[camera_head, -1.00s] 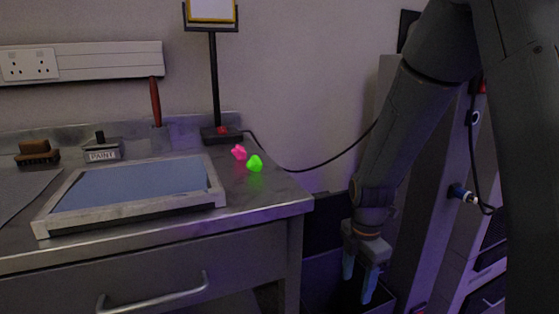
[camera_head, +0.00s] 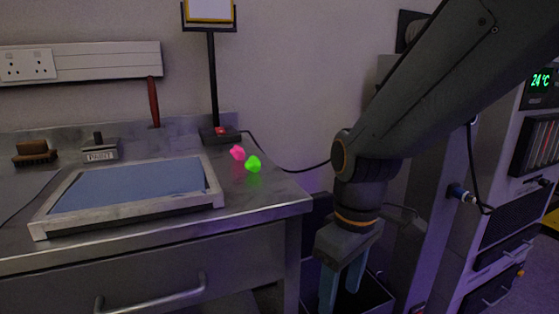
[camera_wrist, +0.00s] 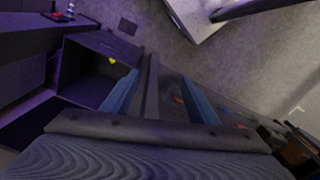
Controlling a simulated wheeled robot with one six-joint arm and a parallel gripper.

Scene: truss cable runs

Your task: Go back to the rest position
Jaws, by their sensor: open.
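My gripper (camera_head: 341,287) points down beside the right end of the metal bench, with its two blue fingers apart and nothing between them. In the wrist view my gripper (camera_wrist: 160,100) also shows its fingers spread wide and empty. A dark open-topped bin (camera_head: 374,297) stands below and behind the fingers in the head view. The bin (camera_wrist: 92,75) also shows at the left in the wrist view, with a small yellow item (camera_wrist: 112,61) at it.
The metal bench (camera_head: 262,205) holds a framed blue screen (camera_head: 130,186), a pink piece (camera_head: 237,153), a green piece (camera_head: 253,164), a paint block (camera_head: 100,152), a brush (camera_head: 36,152) and a lamp stand (camera_head: 213,85). A cabinet with a display (camera_head: 541,81) stands at the right.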

